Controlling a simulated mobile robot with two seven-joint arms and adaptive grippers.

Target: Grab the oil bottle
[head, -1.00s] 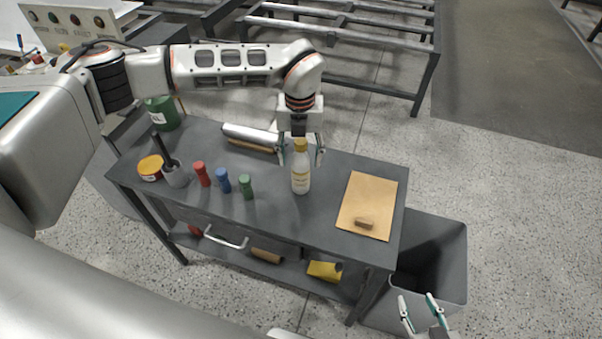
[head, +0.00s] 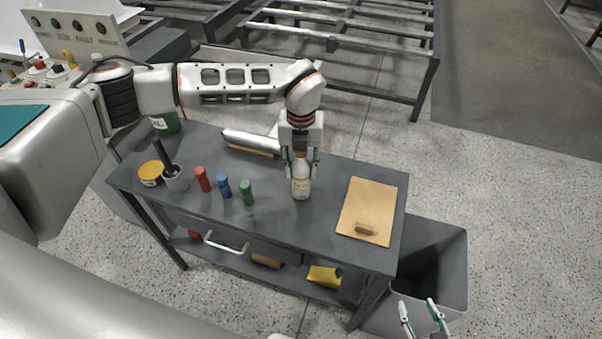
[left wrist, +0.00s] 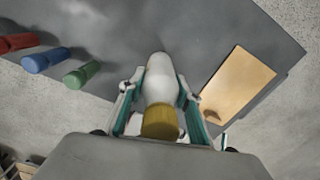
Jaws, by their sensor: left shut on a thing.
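The oil bottle (head: 301,184) is white with a yellowish label and stands upright on the grey workbench (head: 270,211). Its yellow cap shows in the left wrist view, where the bottle (left wrist: 160,84) sits between the fingers. My left gripper (head: 301,172) comes down from above and is shut on the bottle's upper part, with a finger on each side. The fingers hide some of its neck and cap in the head view. My right gripper (head: 423,318) is at the bottom right, beside the bench, with its fingers apart and nothing between them.
Red (head: 202,179), blue (head: 223,186) and green (head: 247,193) shakers stand left of the bottle. A cutting board (head: 367,205) with a small brown block lies to the right. A roll (head: 251,140) lies behind. A grey bin (head: 448,262) stands at the bench's right.

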